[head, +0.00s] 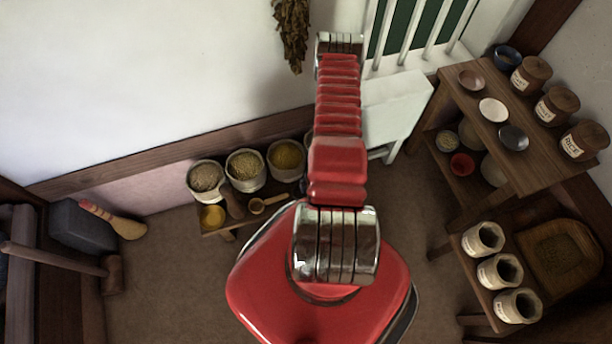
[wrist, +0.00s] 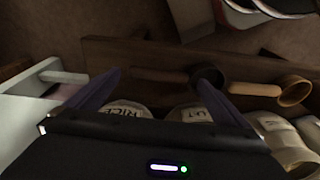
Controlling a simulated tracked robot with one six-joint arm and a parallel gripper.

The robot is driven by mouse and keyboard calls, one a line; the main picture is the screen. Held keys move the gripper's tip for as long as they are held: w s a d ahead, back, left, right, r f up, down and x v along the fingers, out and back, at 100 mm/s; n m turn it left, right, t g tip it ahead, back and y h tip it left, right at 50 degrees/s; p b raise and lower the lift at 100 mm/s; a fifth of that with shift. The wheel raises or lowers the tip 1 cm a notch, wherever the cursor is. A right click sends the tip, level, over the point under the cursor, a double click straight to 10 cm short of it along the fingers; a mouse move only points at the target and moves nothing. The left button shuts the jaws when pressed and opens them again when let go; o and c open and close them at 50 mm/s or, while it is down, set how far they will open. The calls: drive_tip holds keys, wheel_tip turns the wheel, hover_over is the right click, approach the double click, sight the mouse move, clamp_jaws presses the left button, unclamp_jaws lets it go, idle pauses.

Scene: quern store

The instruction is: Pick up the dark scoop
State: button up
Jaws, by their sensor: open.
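The dark scoop (wrist: 207,77) lies on a dark wooden bench (wrist: 115,57) in the wrist view. Its bowl is nearly black, and its brown handle runs to the left. My gripper (wrist: 158,78) is open and empty, with two purple fingers. The handle shows between the fingertips, and the bowl is just beyond the right fingertip. I cannot tell how far the fingers are above it. In the head view my red arm hides the gripper, and I cannot make out the dark scoop.
A light wooden scoop (wrist: 293,91) lies to the right of the dark one; it also shows in the head view (head: 258,206). Several sacks (head: 245,170) line the bench at the wall. A white cabinet (wrist: 45,85) stands at the bench's end.

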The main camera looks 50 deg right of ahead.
drive_tip(key=shift+w+f, duration=0.1)
drive_tip(key=shift+f, duration=0.75)
drive_tip(key=shift+c, duration=0.6)
drive_tip(key=c, duration=0.8)
